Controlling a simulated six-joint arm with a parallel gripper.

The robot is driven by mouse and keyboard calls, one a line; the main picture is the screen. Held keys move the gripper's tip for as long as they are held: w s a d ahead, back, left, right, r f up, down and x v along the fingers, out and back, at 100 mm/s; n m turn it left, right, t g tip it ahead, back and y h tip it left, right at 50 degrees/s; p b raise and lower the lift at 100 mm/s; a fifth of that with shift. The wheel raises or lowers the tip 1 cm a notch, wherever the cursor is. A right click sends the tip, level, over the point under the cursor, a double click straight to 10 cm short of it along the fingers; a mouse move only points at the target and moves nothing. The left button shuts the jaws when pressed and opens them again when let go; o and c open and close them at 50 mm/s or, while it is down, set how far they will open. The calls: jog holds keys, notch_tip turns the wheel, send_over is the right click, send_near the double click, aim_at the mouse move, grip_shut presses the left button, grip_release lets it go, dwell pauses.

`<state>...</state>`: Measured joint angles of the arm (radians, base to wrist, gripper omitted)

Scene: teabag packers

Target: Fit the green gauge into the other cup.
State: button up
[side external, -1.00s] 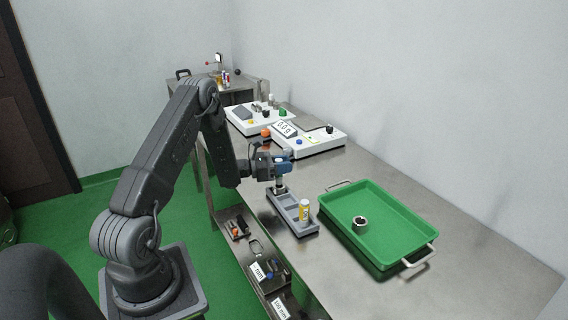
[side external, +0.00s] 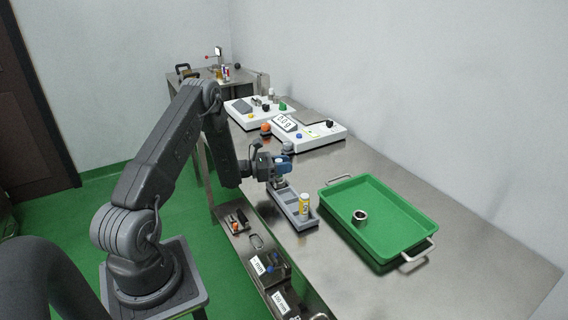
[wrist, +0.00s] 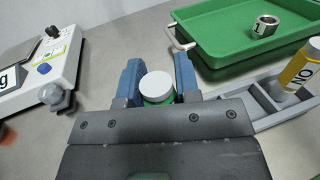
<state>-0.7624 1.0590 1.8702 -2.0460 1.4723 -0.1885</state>
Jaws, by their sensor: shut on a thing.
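The green gauge (wrist: 158,94), green with a white round cap, is held between the blue fingers of my gripper (wrist: 158,80). In the side view my gripper (side external: 280,180) is at the far end of the grey rack (side external: 283,211). The gauge's lower end is hidden, so I cannot tell whether it is inside a cup or above it. A yellow gauge with a white label stands upright in the rack's near part (side external: 304,205); it also shows in the wrist view (wrist: 301,67), marked "NO".
A green tray (side external: 392,232) with handles holds a steel ring (side external: 360,216), right of the rack. White instruments (side external: 310,135) stand behind the gripper; one has a grey knob close to it (wrist: 51,94). The steel table is bare at front right.

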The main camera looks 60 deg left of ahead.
jog(key=shift+f, duration=0.1)
jog(key=o, duration=1)
jog(key=shift+o, duration=0.2)
jog(key=v, duration=1.2)
